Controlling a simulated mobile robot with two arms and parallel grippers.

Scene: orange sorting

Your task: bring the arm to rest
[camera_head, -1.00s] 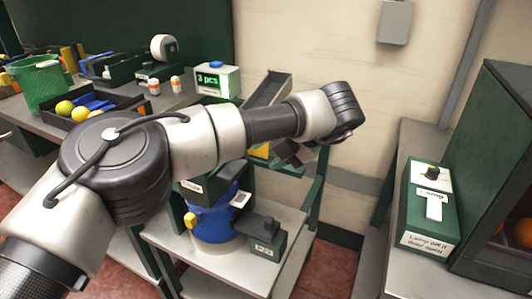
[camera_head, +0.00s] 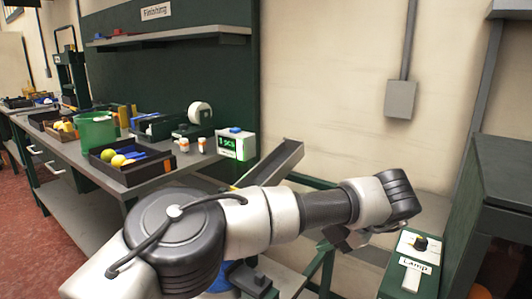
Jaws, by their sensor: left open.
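My left arm comes in from the lower left and reaches across the lower middle of the head view to the right. Its gripper (camera_head: 345,238) hangs below the wrist, open, with dark fingers partly hidden by the wrist and seen at an angle. I see nothing held in it. It is in front of the pale wall, left of the green lamp box (camera_head: 403,277). My right gripper is not in view.
A sloping dark chute (camera_head: 275,163) rises behind my arm. A dark green cabinet (camera_head: 500,175) stands at right.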

